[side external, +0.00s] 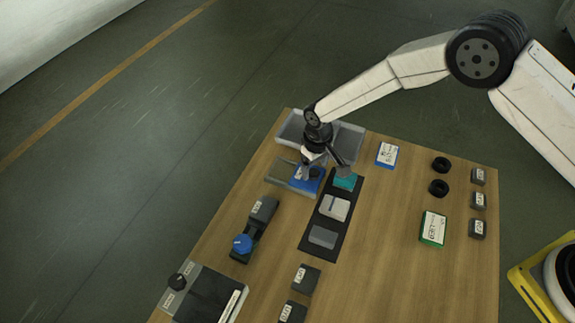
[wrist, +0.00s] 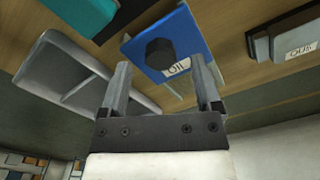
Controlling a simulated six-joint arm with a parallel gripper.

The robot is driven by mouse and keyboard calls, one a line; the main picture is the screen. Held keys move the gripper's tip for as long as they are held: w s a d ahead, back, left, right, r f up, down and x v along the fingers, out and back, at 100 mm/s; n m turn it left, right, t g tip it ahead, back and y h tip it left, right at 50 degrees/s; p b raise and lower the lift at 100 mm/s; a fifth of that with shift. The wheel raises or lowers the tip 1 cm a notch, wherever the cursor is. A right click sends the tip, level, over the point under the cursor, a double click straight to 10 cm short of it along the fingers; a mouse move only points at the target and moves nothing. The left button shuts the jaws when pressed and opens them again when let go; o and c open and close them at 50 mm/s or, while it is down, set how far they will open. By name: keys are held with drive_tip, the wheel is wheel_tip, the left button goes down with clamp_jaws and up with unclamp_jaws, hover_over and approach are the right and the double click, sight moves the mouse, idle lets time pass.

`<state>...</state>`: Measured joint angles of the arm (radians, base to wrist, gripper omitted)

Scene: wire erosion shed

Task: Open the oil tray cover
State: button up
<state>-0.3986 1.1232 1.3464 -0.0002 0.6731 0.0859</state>
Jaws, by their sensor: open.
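The oil tray cover (side external: 309,187) is a blue plate at the back left of the table, partly hidden under my gripper. It lies by pale grey rails (side external: 279,181) that stick out to its left. In the wrist view the blue cover (wrist: 190,35) carries a dark knob (wrist: 160,53) and a white label reading OIL. My gripper (wrist: 160,82) is open and empty, its two fingers apart, with the knob seen between and beyond the fingertips. In the side view my gripper (side external: 308,168) is over the cover; I cannot tell whether it touches.
A grey divided bin (side external: 350,133) stands behind the cover. To the right, a black mat (side external: 316,251) holds a teal block (side external: 345,181) and grey blocks. A dark slide with a blue knob (side external: 242,243) lies nearer the front.

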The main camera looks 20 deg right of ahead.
sight(315, 172)
drive_tip(key=shift+r, duration=3)
drive_tip(key=shift+d+r, duration=0.4)
drive_tip(key=s+d+r+m+t, duration=0.1)
drive_tip(key=s+d+r, duration=0.5)
drive_tip(key=s+d, duration=0.4)
drive_tip(key=s+d+r+m+t, duration=0.1)
drive_tip(key=s+d+r+m, duration=0.1)
drive_tip(key=s+d+r, duration=0.4)
drive_tip(key=s+d, duration=0.4)
drive_tip(key=s, duration=0.1)
drive_tip(key=shift+m+t, duration=0.3)
